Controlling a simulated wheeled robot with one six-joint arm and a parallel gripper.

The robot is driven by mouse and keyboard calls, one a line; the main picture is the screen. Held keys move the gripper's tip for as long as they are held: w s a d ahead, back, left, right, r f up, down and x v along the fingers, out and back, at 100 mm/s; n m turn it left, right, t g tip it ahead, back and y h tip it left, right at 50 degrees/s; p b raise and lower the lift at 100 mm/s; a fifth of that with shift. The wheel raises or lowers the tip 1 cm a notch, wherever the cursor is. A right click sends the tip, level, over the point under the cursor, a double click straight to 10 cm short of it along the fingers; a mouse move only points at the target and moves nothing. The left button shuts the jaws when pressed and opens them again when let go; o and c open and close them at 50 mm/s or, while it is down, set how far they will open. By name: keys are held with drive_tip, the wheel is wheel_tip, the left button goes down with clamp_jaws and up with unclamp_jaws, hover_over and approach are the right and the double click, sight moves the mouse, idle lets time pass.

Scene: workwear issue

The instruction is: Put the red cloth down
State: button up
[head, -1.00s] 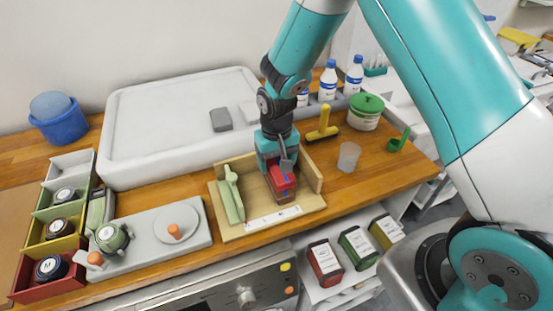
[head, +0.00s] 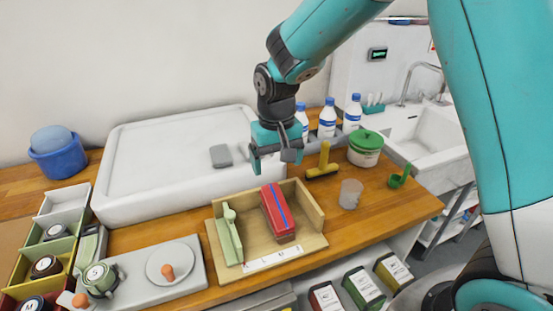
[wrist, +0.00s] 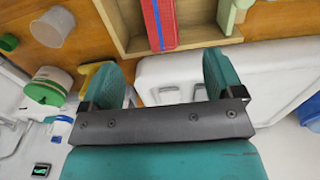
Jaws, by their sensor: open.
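The red cloth (head: 276,206) is a folded red block with a blue stripe along its top. It lies in the shallow wooden tray (head: 312,240), on top of a brownish piece at its front end. It also shows at the top of the wrist view (wrist: 160,22). My gripper (head: 276,166) is open and empty, above and behind the cloth and apart from it. In the wrist view my gripper's two teal fingers (wrist: 172,78) are spread with nothing between them.
A pale green upright piece (head: 229,235) stands left of the cloth in the tray. A white basin (head: 140,150) is behind. A yellow handled tool (head: 322,168), a clear cup (head: 350,194) and a green-lidded tub (head: 365,150) stand to the right. Bottles (head: 327,122) are behind.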

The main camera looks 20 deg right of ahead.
drive_tip(key=s+a+r+n+y, duration=0.1)
drive_tip(key=s+r+n, duration=0.1)
drive_tip(key=s, duration=0.6)
drive_tip(key=s+a+r+n+y+b, duration=0.1)
drive_tip(key=s+r, duration=0.3)
drive_tip(key=s, duration=0.4)
drive_tip(key=s+a+r+n+y, duration=0.2)
drive_tip(key=s+r+n, duration=0.1)
drive_tip(key=s, duration=0.5)
drive_tip(key=shift+a+r+n+b, duration=0.15)
drive_tip(key=shift+a+n+b, duration=0.15)
drive_tip(key=shift+n, duration=0.2)
drive_tip(key=shift+o, duration=0.4)
